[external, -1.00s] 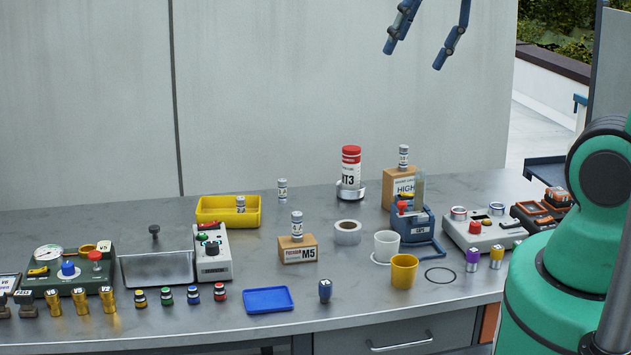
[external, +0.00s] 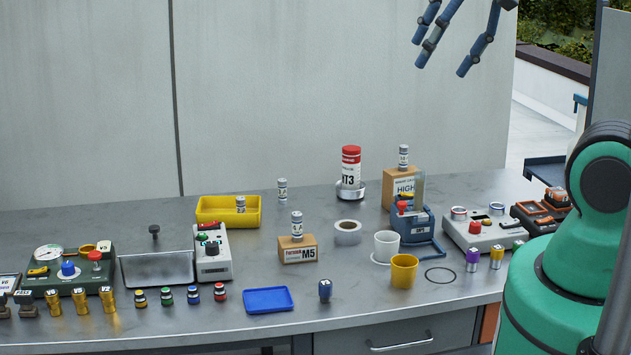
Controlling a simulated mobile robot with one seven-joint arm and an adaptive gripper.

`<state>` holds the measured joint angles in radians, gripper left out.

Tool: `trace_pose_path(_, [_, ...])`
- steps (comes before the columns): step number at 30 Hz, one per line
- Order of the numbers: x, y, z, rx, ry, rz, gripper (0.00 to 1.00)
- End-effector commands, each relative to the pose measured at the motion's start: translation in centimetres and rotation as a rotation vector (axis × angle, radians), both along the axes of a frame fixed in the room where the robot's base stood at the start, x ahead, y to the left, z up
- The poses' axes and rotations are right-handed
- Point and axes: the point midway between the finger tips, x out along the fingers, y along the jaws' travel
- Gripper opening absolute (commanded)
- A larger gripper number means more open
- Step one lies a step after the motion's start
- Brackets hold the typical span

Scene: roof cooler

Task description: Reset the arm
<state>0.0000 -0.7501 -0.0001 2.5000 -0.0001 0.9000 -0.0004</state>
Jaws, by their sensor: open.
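My gripper (external: 447,62) shows at the top right of the external view, with its blue jointed fingers hanging down. The fingers are spread open with nothing between them. It is high above the bench, in front of the grey wall, well clear of every object. The upper part of the gripper is cut off by the top edge of the picture.
The grey bench (external: 350,290) carries a red-capped bottle (external: 351,165), a yellow bin (external: 240,215), a blue tray (external: 268,299), a yellow cup (external: 403,272), a white cup (external: 386,245) and a blue device (external: 413,228). The air above the bench is clear.

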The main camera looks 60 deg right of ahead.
Motion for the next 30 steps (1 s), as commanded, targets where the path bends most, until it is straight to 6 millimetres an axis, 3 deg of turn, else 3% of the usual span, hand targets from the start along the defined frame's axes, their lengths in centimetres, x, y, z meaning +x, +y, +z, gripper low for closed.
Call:
trace_pose_path(18, [0.0,0.0,-9.9,0.000,0.000,0.000,0.69])
trace_pose_path(30, [0.0,0.0,-10.9,0.000,0.000,0.000,0.69])
